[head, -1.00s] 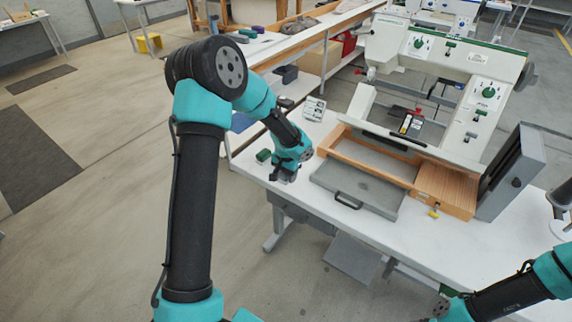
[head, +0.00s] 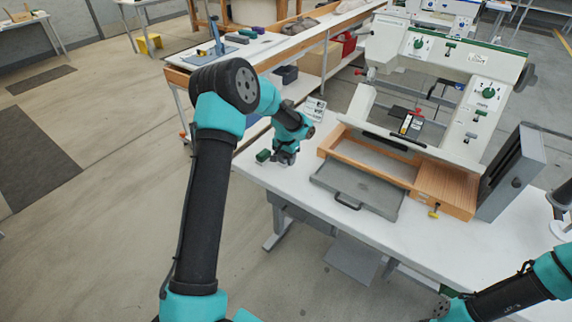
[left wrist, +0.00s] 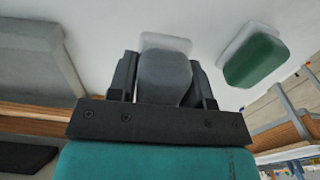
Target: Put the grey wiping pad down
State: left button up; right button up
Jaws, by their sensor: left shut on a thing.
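My left gripper (head: 285,162) is over the left end of the white table, just right of a green block. It is shut on the grey wiping pad (left wrist: 164,76), which sits between its two fingers in the left wrist view. A pale layer shows at the pad's far end. In the head view the gripper mostly hides the pad. I cannot tell whether the pad touches the table. My right arm shows at the lower right of the head view, but its gripper fingers are not visible.
The green block (head: 263,155), with a pale base (left wrist: 232,42), lies close beside the gripper. A small white panel (head: 315,108) stands behind it. The grey drawer (head: 358,188) and wooden frame (head: 440,190) of the press are to the right.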

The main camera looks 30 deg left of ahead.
aim_at(286, 164)
pick_arm(q)
jog(key=shift+w+a+f, duration=0.15)
jog(key=shift+w+f, duration=0.05)
jog(key=shift+f, duration=1.6)
jog(key=shift+f, duration=0.15)
jog(key=o, duration=1.1)
jog(key=shift+o, duration=0.2)
notch_tip(286, 164, up, 12)
jog(key=shift+s+r, duration=0.1)
jog(key=shift+r, duration=0.1)
